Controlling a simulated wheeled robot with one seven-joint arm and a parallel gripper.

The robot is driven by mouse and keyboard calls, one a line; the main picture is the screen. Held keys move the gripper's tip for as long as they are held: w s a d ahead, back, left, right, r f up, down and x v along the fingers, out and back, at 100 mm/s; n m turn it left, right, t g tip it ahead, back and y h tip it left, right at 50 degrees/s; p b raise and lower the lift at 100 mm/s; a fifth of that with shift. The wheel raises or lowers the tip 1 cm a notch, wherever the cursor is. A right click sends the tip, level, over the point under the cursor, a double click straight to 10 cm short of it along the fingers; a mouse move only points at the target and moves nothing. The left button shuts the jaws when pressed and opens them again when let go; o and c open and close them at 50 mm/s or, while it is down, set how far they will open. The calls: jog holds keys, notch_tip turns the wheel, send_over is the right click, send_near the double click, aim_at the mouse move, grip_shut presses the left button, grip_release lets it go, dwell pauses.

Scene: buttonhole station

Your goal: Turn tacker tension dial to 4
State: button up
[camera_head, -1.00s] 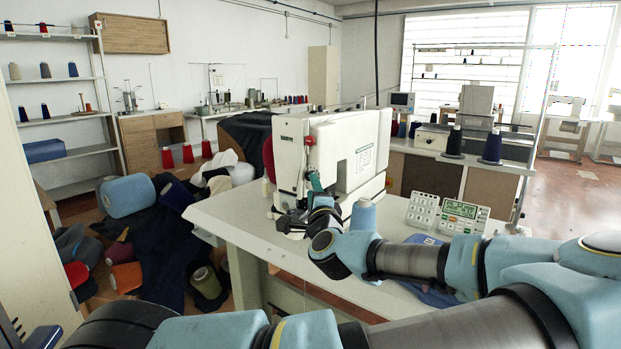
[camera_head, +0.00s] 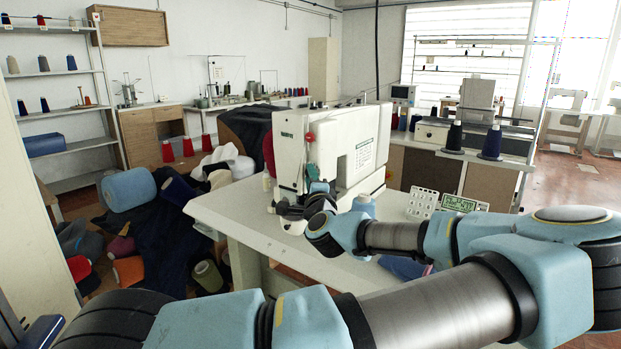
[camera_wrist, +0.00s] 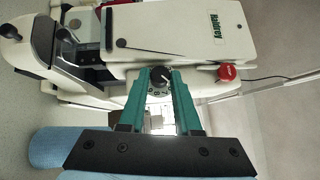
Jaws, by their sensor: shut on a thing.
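The white tacker (camera_head: 340,150) stands on the worktable, and its head also shows in the wrist view (camera_wrist: 185,30).
A red knob (camera_wrist: 227,72) sits beside the dial on the tacker. Cones and dark cloth (camera_head: 160,245) lie heaped left of the table.

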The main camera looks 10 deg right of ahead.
grip_shut()
jog(key=n+g+p, duration=0.2)
jog(key=p, duration=0.2)
jog(key=shift+r, duration=0.2)
jog(key=o, duration=0.6)
grip_release()
jog(key=s+b, duration=0.3)
jog(key=s, duration=0.7)
jog(key=shift+s+a+r, duration=0.2)
jog(key=shift+s+r, duration=0.1)
jog(key=shift+s, duration=0.1)
